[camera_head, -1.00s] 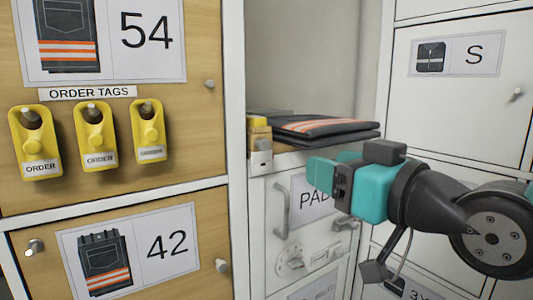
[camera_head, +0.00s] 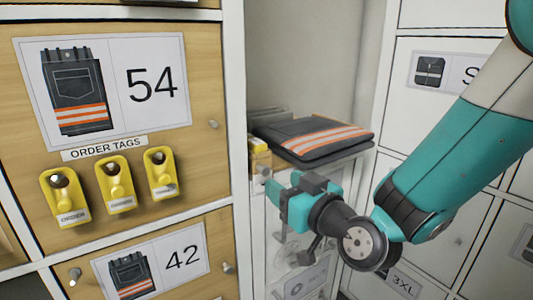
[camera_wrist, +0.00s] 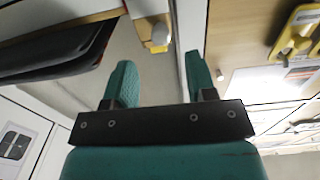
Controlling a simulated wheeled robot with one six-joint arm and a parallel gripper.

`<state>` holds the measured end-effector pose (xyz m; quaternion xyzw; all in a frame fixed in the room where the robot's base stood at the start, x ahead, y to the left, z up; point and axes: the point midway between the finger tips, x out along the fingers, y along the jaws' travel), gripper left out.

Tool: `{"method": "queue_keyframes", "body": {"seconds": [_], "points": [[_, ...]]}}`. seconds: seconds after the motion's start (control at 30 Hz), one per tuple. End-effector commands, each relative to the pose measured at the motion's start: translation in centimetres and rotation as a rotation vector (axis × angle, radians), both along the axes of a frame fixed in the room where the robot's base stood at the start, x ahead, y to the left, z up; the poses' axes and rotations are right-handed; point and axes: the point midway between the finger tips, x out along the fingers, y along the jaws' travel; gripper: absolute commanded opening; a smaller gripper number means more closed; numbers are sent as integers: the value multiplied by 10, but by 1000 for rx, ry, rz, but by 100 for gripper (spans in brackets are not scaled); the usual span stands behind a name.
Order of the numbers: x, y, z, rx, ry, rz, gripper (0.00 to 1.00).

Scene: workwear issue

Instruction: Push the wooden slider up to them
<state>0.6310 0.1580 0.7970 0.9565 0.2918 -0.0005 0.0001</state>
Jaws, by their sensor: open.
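A folded pair of dark trousers with orange and silver stripes (camera_head: 318,135) lies stacked on the shelf in the head view. A small wooden block with a yellow top, seemingly the wooden slider (camera_head: 261,158), stands at the shelf's left end, beside the stack. In the wrist view the wooden block (camera_wrist: 147,6) with a pale knob is at the top, and the dark stack (camera_wrist: 55,50) is at upper left. My gripper (camera_head: 283,190) is open and empty, in front of and below the shelf edge. Its two teal fingers (camera_wrist: 160,72) are apart.
Yellow order tags (camera_head: 115,185) hang on the wooden door at left, beside a white upright (camera_head: 235,150). The shelf (camera_head: 345,157) has a front edge above a white locker door. White lockers (camera_head: 420,130) stand at right, partly behind my arm.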

Motion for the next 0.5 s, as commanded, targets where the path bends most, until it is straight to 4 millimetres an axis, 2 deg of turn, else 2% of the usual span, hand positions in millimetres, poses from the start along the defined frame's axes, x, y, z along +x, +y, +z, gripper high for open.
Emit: {"method": "queue_keyframes", "body": {"seconds": [0.07, 0.3, 0.5], "points": [[12, 9, 7, -1, 2, 2, 51], [41, 29, 5, -1, -1, 3, 51], [51, 36, 2, 0, -1, 3, 51]]}}
